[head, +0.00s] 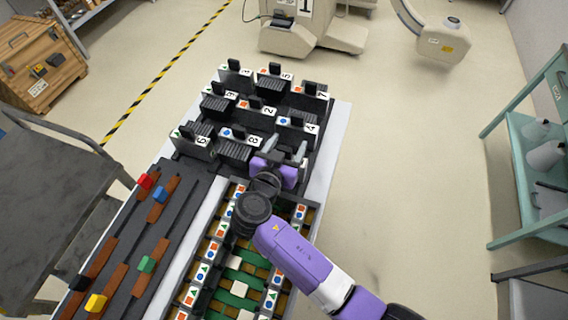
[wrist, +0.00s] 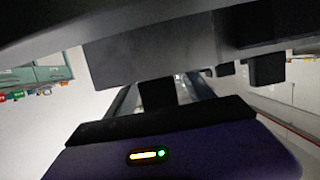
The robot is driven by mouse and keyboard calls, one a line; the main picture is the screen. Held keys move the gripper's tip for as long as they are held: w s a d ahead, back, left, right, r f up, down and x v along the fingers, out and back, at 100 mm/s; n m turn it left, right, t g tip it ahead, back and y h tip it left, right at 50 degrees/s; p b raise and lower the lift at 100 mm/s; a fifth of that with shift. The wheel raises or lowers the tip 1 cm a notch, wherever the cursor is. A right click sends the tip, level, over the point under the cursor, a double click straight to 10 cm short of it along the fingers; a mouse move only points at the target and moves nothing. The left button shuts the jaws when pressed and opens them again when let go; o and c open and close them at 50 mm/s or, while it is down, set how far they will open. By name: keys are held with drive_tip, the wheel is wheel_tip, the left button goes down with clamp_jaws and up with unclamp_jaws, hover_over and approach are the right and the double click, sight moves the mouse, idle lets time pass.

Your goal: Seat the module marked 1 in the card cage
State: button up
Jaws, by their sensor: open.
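The module that seems to be marked 1 (head: 234,78) stands upright with its black handle up in the far left of the dark holder (head: 180,152); its label is small and tilted. The card cage (head: 218,238), with green strips and rows of coloured shape labels, lies nearer, partly behind my arm. My purple gripper (head: 286,147) is open at the holder's near right, well away from that module. In the wrist view a black handle-like block (wrist: 157,93) shows near the jaws; whether it is between them I cannot tell.
Other numbered modules (head: 270,85) crowd the holder in rows. A dark panel with coloured knobs (head: 146,264) lies left of the cage. A grey cart (head: 50,190) stands at left, a teal shelf (head: 520,150) at right. Floor right of the cart is clear.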

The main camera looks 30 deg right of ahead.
clamp_jaws()
idle(1.4)
